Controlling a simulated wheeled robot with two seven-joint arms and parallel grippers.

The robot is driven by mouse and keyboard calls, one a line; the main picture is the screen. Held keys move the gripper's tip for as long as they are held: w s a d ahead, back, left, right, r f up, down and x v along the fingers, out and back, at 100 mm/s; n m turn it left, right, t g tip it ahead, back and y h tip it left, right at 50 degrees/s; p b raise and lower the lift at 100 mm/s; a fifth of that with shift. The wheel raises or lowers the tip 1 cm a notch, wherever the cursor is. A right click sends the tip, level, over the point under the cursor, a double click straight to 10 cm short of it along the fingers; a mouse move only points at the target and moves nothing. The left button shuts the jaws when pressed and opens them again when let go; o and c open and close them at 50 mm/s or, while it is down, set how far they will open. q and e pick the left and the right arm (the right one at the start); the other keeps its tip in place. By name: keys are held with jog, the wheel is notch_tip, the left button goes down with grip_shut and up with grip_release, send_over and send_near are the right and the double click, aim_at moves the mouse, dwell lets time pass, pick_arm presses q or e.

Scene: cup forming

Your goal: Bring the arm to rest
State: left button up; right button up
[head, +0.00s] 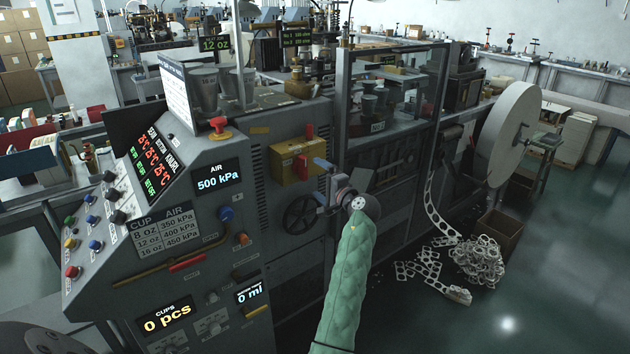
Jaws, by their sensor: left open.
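My left arm in a green quilted sleeve (345,280) reaches up from the bottom centre of the head view. The wrist partly hides the jaws. The gripper is open, and I see nothing held in it. I cannot tell whether it touches the machine. My right gripper is out of view.
A control panel (150,225) with buttons and displays stands left; they read 500 kPa, 0 ml and 0 pcs. A yellow box with a red lever (295,161) is above the handwheel. A large reel (509,135) and scrap strip (478,262) are right. Floor at lower right is clear.

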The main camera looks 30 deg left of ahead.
pick_arm(q)
jog(key=shift+s+d, duration=0.1)
jog(key=shift+d, duration=0.25)
dwell(0.5)
